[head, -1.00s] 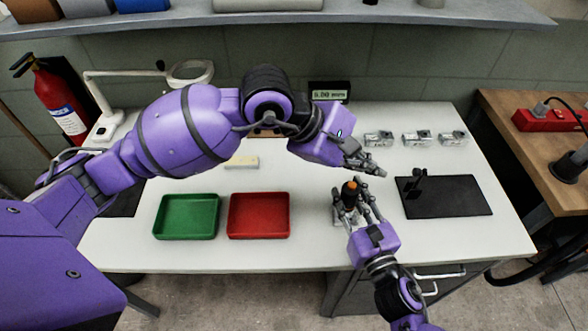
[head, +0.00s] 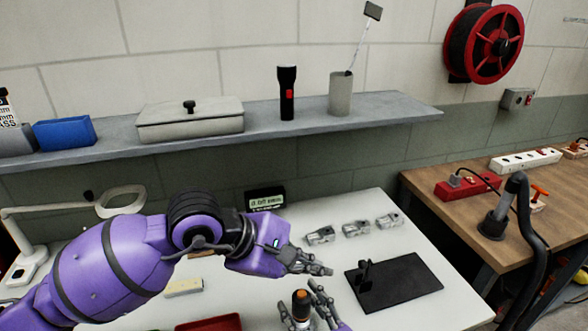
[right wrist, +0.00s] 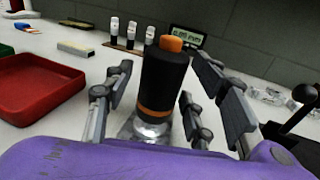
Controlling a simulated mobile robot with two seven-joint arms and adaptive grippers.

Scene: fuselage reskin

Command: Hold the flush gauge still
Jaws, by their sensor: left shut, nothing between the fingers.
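The flush gauge, as I take it, is a black cylinder with an orange cap and orange band (right wrist: 163,85) on a clear or shiny base. It stands upright on the table; its top shows at the lower edge of the head view (head: 301,304). My right gripper (right wrist: 165,95) has its fingers on both sides of it, spread, with visible gaps; I see no clear contact. My left gripper (head: 322,270) is shut and empty, above the table behind the gauge. A small display (head: 265,199) stands behind; its digits are hard to read.
Three metal blocks (head: 357,229) lie at the back right. A black plate with a post (head: 400,284) is right of the gauge. A red tray (right wrist: 35,92) is left. A wooden stand (right wrist: 125,44) holds small white cylinders. A shelf (head: 230,140) runs above.

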